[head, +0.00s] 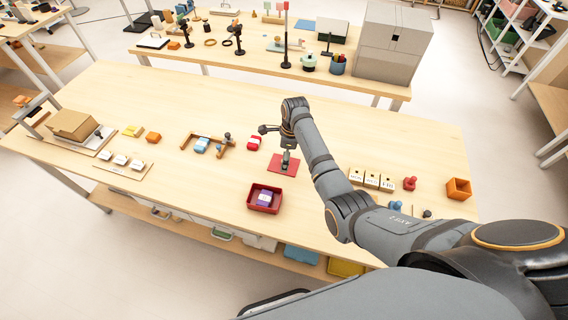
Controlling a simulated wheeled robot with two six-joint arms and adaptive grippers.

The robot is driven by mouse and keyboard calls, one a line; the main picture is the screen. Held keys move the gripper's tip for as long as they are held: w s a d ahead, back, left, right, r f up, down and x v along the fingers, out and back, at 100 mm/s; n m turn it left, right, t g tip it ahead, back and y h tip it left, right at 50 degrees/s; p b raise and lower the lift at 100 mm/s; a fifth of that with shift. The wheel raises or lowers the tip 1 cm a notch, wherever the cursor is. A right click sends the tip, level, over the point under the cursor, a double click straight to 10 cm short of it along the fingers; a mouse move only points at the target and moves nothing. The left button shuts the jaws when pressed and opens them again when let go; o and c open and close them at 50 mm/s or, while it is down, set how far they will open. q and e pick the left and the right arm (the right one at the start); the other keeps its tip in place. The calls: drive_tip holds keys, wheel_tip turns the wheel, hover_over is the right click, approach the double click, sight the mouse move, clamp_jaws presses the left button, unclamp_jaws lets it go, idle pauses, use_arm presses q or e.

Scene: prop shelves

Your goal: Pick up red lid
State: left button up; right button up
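The red lid (275,164) is a flat red square lying on the near wooden table, just behind an open red box (252,205). A purple and white item (264,197) lies inside the box. My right gripper (285,166) points down over the middle of the lid and covers part of it. Its fingertips are at or just above the lid; they are too small to tell whether they touch or grip it. My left gripper is not in view.
A red and white item (254,143) lies left of the gripper. A wooden bracket (222,150) is farther left. Labelled blocks (372,180), a red stamp-like piece (410,183) and an orange box (458,189) stand at the right.

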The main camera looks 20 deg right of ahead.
drive_tip(key=shift+a+f, duration=0.1)
drive_tip(key=shift+f, duration=1.3)
drive_tip(key=shift+s, duration=0.1)
clamp_jaws()
